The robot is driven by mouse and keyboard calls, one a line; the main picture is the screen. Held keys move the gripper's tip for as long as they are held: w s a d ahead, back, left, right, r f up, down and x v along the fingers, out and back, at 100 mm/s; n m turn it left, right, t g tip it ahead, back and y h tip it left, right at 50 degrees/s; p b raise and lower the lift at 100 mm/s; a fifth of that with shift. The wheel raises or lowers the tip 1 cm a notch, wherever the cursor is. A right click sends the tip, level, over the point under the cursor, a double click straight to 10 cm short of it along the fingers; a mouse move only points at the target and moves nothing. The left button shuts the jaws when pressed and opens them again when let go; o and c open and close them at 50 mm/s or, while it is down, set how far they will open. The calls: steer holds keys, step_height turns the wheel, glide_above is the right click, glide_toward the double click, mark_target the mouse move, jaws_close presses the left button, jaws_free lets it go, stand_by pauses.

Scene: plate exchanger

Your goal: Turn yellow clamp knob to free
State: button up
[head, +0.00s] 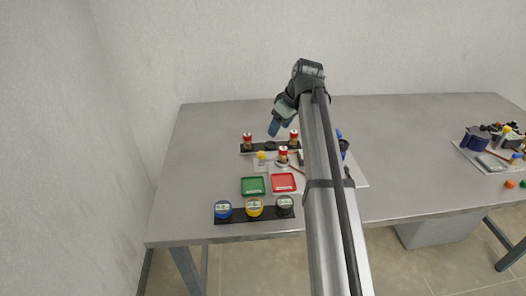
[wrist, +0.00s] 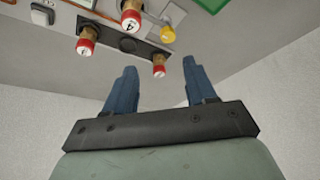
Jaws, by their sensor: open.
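A yellow knob (head: 262,155) stands on the pale board, left of a red-topped piece. It also shows in the wrist view as a yellow round top (wrist: 168,34), next to the dark strip. My gripper (head: 275,129) is above the back part of the board, beyond the knob and clear of it. The knob's markings are too small to read. My arm hides the middle of the board.
Several red-topped pieces (head: 247,141) stand near my gripper. A green tray (head: 253,186) and a red tray (head: 284,190) lie in front. Blue, yellow and black round pots sit on a black strip (head: 236,219). Another loaded board (head: 470,159) is far right; the table between is clear.

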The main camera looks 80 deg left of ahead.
mark_target(261, 153)
steer(key=x, duration=0.4)
steer(key=s+x, duration=0.1)
steer(key=x, duration=0.9)
steer(key=shift+s+d+r, duration=0.1)
steer(key=shift+s+d, duration=0.1)
steer(key=shift+s, duration=0.05)
steer(key=c, duration=1)
